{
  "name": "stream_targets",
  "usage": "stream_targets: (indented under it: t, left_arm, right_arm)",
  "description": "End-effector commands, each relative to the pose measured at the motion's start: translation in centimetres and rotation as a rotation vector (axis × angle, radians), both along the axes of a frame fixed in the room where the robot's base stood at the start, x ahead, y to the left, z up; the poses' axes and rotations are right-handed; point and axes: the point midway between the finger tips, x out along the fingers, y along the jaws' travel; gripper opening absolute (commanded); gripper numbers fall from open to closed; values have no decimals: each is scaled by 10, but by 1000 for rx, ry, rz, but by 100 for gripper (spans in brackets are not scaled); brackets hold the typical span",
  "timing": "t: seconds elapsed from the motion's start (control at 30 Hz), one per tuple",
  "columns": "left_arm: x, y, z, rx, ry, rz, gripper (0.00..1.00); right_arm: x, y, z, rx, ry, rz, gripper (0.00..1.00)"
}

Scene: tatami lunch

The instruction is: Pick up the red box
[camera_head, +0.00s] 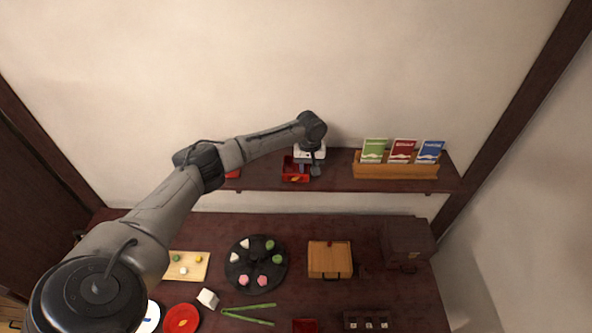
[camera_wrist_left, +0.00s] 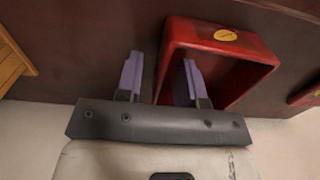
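A red box (camera_head: 289,167) with an open top stands on the dark wall shelf, beside my left gripper (camera_head: 309,168). In the left wrist view the red box (camera_wrist_left: 262,52) fills the upper middle and has a yellow oval mark on its far side. My left gripper (camera_wrist_left: 161,62) is open there, its two purple-grey fingers apart. One finger is over the box's opening and the other is outside, with the box's near side wall between them. I cannot tell whether either finger touches the wall. My right gripper is in neither view.
A wooden holder (camera_head: 395,172) with green, red and blue packets stands right of the box on the shelf. Another red object (camera_head: 233,174) lies to the left. The table below holds a dark round plate (camera_head: 237,270), a wooden box (camera_head: 329,262) and green sticks (camera_head: 247,308).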

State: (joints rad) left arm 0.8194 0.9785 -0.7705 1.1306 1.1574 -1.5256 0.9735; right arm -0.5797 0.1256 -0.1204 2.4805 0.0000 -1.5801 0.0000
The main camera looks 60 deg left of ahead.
Motion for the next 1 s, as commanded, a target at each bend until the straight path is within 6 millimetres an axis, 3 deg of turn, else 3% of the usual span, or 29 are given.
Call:
stream_targets:
  t: [0.13, 0.5, 1.0]
  left_arm:
    - [0, 0, 0, 0, 0, 0, 35]
    - [0, 0, 0, 0, 0, 0, 0]
    - [0, 0, 2, -1, -1, 0, 0]
  right_arm:
    - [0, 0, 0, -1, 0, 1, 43]
    - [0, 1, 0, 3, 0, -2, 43]
    - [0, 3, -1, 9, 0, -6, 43]
